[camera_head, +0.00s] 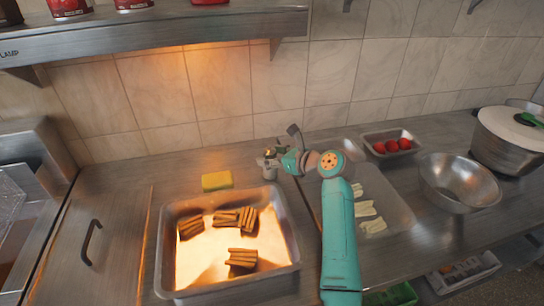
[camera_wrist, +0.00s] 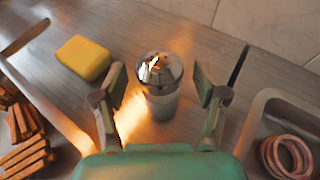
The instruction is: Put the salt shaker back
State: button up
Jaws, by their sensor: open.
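The salt shaker (camera_wrist: 161,85) is a small cylinder with a shiny domed metal top. In the wrist view it stands upright on the steel counter between the two fingers of my gripper (camera_wrist: 163,88). The fingers are open, one on each side of it, with gaps visible.
A yellow sponge (camera_head: 217,181) lies left of the gripper. A deep tray (camera_head: 167,222) of brown sticks stands in front. To the right are a tray of red items (camera_head: 371,138), a steel bowl (camera_head: 460,183) and a lidded pot (camera_head: 500,150). A shelf (camera_head: 200,28) hangs above.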

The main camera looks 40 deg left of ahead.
jog(key=v, duration=1.2)
jog(key=shift+s+r, duration=0.1)
jog(key=shift+r, duration=0.05)
